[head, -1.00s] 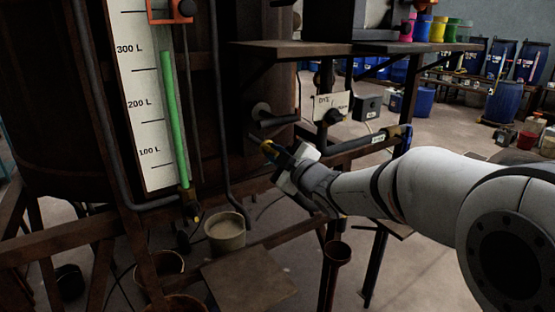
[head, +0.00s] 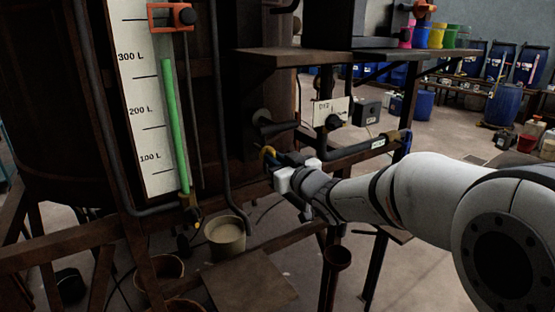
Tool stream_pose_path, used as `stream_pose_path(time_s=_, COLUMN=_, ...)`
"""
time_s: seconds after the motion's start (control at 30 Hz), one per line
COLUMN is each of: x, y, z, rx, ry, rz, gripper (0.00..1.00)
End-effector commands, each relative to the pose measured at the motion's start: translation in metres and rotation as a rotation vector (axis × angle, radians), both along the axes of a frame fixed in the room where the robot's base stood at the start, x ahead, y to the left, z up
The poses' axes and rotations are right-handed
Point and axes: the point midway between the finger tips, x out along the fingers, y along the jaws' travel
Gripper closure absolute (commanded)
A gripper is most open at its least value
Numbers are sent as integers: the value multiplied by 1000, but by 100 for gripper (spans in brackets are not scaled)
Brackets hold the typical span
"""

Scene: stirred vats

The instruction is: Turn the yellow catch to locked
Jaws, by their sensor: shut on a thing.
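The yellow catch (head: 267,152) shows as a small yellow piece at the tip of my gripper (head: 272,159), beside the dark vat and below a thick black pipe stub. My gripper is shut on it, with the arm reaching in from the right. The jaws cover much of the catch, so its exact angle and any locked mark cannot be read. A dark blue part shows close to the yellow.
A level gauge (head: 150,110) with a green column stands at left. A dark shelf (head: 290,56) overhangs the gripper area. A pipe (head: 360,149) runs behind my wrist. A bucket (head: 226,236) and brown frame rails lie below.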

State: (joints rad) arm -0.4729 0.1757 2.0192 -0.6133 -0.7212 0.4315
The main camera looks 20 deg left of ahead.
Motion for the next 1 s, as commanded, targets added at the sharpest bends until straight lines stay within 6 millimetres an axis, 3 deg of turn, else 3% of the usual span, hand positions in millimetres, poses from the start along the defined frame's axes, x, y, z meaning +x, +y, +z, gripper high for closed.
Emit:
stream_pose_path(time_s=0.7, x=0, y=1, z=2, rx=50, ry=51, rz=2, gripper=100)
stream_pose_path(time_s=0.73, x=0, y=1, z=2, rx=50, ry=51, rz=2, gripper=84)
stream_pose_path(time_s=1.0, x=0, y=1, z=1, rx=47, ry=52, rz=1, gripper=65)
